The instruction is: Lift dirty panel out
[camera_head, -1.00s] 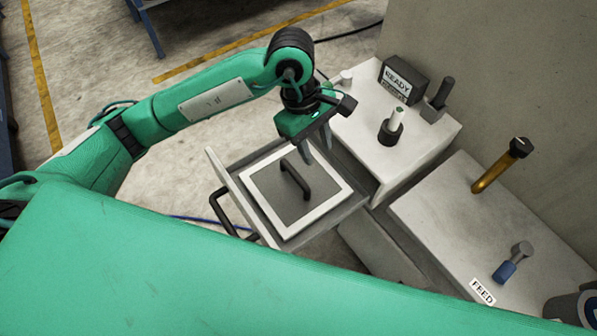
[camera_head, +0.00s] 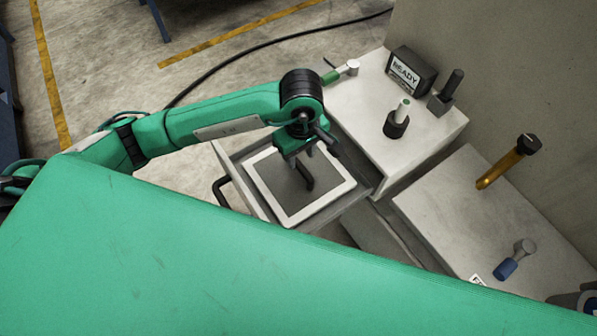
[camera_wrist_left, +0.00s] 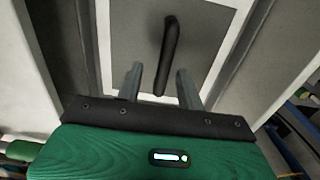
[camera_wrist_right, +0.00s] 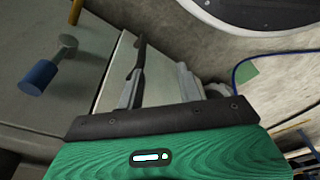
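The panel (camera_head: 322,201) is a flat grey square with a pale frame and a black bar handle (camera_head: 309,181). It lies in an open drawer (camera_head: 232,168) in the head view. My left gripper (camera_head: 308,158) is over the panel at the handle, partly hiding it. In the left wrist view the panel (camera_wrist_left: 196,55) fills the upper middle, and the handle (camera_wrist_left: 169,55) shows between the two spread fingers (camera_wrist_left: 160,88); contact cannot be seen. My right gripper (camera_wrist_right: 160,85) is open beside a dark bar (camera_wrist_right: 137,62) in the right wrist view; the head view does not show it.
A white cabinet top beside the drawer carries a READY box (camera_head: 409,72), a white-topped peg (camera_head: 399,116) and a dark holder (camera_head: 446,92). A second pale unit at right bears an amber cylinder (camera_head: 507,163) and a blue-handled knob (camera_head: 513,260). A wall stands behind.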

